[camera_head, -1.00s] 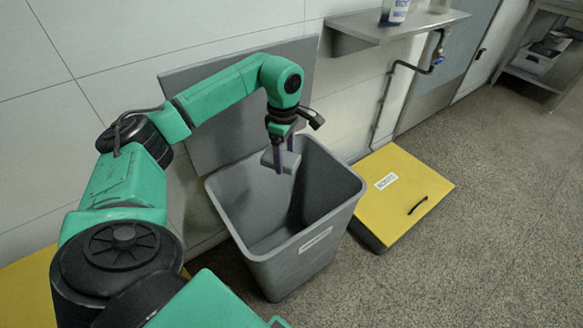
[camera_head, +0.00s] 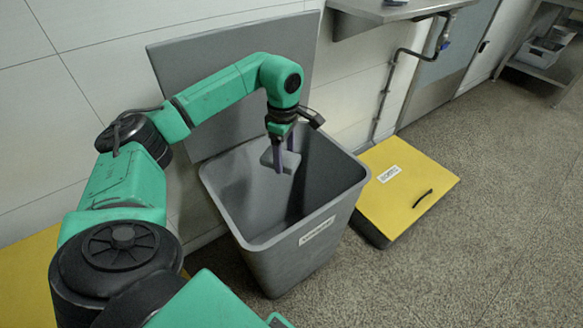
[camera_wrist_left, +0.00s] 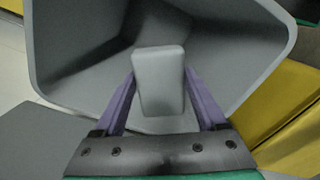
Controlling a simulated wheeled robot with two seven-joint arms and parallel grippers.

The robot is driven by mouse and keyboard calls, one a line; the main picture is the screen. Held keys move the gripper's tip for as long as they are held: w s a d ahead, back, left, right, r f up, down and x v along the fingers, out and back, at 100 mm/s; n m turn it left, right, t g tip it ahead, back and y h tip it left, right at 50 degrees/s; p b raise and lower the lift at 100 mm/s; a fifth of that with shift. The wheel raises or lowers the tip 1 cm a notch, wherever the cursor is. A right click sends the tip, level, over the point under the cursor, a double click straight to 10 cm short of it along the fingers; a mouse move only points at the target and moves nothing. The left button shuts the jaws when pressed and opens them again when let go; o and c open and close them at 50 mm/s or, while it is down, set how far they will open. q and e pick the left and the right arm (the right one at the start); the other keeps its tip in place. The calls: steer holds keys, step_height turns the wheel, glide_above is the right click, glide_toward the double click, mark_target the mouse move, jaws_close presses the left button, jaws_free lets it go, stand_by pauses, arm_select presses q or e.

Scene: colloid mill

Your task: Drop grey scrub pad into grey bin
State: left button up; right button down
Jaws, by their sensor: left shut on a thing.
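My left gripper (camera_head: 281,156) is shut on the grey scrub pad (camera_head: 290,161) and holds it over the mouth of the grey bin (camera_head: 286,249). In the left wrist view the pad (camera_wrist_left: 159,82) sits between the two purple fingers, with the bin's open inside (camera_wrist_left: 85,50) behind it. The bin is open, with its grey lid (camera_head: 175,75) standing up behind it against the wall. A label is on the bin's front. The bin floor is partly in shadow. My right gripper is not in view.
A yellow box (camera_head: 405,190) with a black handle stands on the floor right of the bin. A steel wall shelf (camera_head: 385,18) with a pipe below it is at the upper right. The speckled floor at the right front is clear.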

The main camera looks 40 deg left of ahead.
arm_select(q)
steer(key=o, duration=1.3)
steer(key=shift+c, duration=0.2)
step_height(320, 180, up, 15)
steer(key=p, duration=0.4)
steer(key=shift+f, duration=0.2)
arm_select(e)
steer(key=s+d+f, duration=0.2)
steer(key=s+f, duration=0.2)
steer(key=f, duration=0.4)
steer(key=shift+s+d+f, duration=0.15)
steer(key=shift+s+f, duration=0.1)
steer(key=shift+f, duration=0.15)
